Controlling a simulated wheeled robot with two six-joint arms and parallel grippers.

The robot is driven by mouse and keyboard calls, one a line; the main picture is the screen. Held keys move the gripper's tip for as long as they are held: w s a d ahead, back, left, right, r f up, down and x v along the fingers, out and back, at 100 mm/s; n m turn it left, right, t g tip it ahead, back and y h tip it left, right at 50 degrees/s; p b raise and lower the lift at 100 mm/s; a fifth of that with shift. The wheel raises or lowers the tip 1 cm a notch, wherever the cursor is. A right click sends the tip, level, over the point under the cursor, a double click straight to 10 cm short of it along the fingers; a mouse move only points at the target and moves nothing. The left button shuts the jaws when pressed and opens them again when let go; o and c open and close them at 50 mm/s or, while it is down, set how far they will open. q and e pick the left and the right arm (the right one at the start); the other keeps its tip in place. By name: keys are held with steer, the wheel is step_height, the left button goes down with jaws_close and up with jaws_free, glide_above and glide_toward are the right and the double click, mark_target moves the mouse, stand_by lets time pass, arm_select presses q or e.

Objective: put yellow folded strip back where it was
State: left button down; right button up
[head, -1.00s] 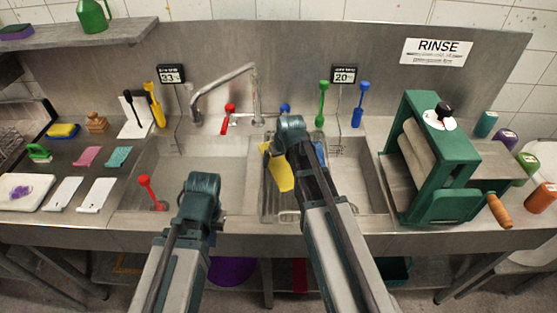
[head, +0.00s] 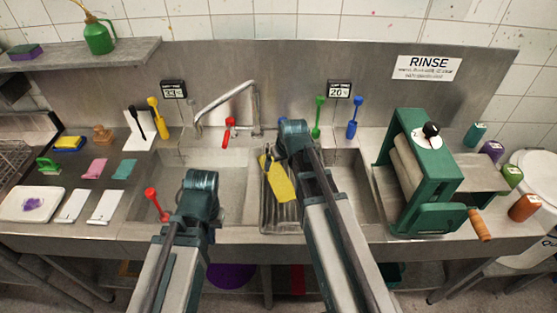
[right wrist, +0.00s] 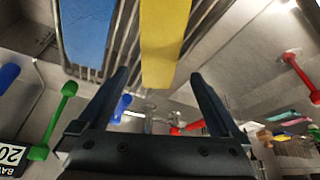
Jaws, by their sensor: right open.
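The yellow folded strip (head: 280,183) is at the wire rack (head: 267,214) in the right part of the sink, just left of my right arm. In the right wrist view the yellow strip (right wrist: 163,40) runs down between the fingers of my right gripper (right wrist: 160,74), which is open with space on both sides of it. A blue strip (right wrist: 88,28) lies beside it over the rack bars. Whether the yellow strip touches the rack is unclear. My left gripper (head: 198,195) is over the left basin, its fingers hidden.
A red-handled tool (head: 153,200) stands in the left basin, near my left arm. The faucet (head: 228,92) rises behind the basins. A green roller wringer (head: 425,170) stands to the right. Small sponges and cloths lie on the left counter, including a pink one (head: 94,169).

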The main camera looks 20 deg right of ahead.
arm_select(q)
step_height(320, 180, up, 3)
steer(key=shift+r+p, duration=0.2)
steer(key=shift+p, duration=0.9)
arm_select(e)
steer(key=s+a+r+n+g+h, duration=0.1)
steer(key=s+a+g, duration=0.1)
steer(key=s+a, duration=0.5)
steer(key=s+a+r+n+g+h, duration=0.1)
steer(key=s+a, duration=0.5)
steer(key=s, duration=0.7)
steer(key=shift+a+n+g, duration=0.3)
steer(key=shift+a+g, duration=0.1)
steer(key=shift+g, duration=0.5)
arm_select(q)
step_height(320, 180, down, 4)
steer(key=b, duration=0.4)
steer(key=shift+f, duration=0.2)
arm_select(e)
step_height(320, 180, down, 4)
steer(key=shift+f, duration=0.25)
